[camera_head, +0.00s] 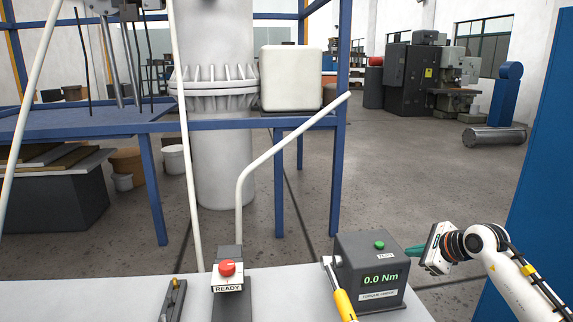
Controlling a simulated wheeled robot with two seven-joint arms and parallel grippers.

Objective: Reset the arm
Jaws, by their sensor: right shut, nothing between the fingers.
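My right arm (509,271) comes in from the right edge, white with a dark wrist. My right gripper (417,251) points left, and its green fingertips are closed together with nothing held. It is beside the upper right of the grey torque tester (350,248), near its right side; I cannot tell whether they touch. The tester reads 0.0 Nm and has a green button (379,245) on top. My left arm and gripper are not in view.
A pale bench (275,284) runs along the bottom. On it are a yellow-handled wrench (344,304) at the tester and a red button (227,268) on a box marked READY. A blue frame (283,185) stands behind, and a blue panel (545,170) is close at right.

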